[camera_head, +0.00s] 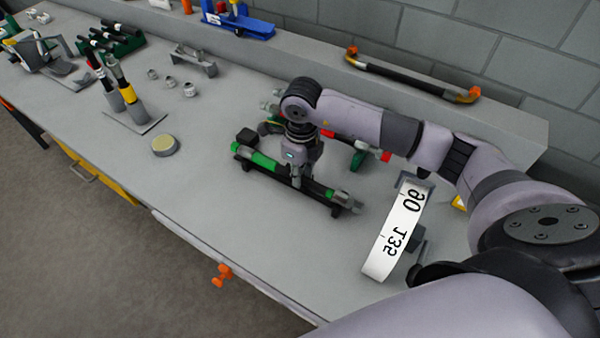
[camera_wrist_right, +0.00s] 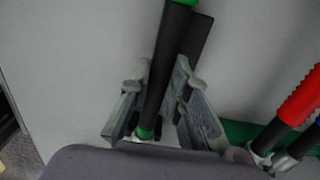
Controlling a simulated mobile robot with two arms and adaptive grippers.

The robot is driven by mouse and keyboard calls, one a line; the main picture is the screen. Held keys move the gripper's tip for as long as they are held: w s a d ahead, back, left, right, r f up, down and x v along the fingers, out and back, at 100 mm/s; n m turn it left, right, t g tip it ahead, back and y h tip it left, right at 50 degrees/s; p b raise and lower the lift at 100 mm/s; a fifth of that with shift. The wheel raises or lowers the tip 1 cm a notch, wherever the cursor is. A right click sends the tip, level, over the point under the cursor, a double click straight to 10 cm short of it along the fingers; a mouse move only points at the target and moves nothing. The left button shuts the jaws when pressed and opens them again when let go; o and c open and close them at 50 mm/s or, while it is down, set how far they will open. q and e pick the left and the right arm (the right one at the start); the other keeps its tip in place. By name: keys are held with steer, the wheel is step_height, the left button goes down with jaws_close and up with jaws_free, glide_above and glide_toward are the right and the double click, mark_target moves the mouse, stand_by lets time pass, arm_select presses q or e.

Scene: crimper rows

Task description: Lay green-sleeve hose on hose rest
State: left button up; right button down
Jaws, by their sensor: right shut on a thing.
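The green-sleeve hose (camera_head: 262,160) is a black hose with green bands and metal end fittings. My right gripper (camera_head: 296,181) points down and is shut on its black middle. In the right wrist view the hose (camera_wrist_right: 163,70) runs between the two grey fingers (camera_wrist_right: 158,105). A dark bar with small feet, apparently the hose rest (camera_head: 335,211), lies along and under the hose; a dark strip (camera_wrist_right: 197,42) shows beside the hose in the wrist view. I cannot tell whether the hose touches it. My left gripper is not in view.
A green rack (camera_head: 358,157) with red-sleeve hoses (camera_wrist_right: 298,100) stands just behind. A curved white angle scale (camera_head: 393,235) stands to the right. A round tin (camera_head: 165,146) and upright hoses (camera_head: 127,92) stand to the left. The bench front is mostly clear.

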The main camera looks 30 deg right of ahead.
steer(key=c, duration=1.4)
jaws_free()
step_height(320, 180, up, 12)
steer(key=shift+d, duration=0.1)
steer(key=shift+f, duration=0.1)
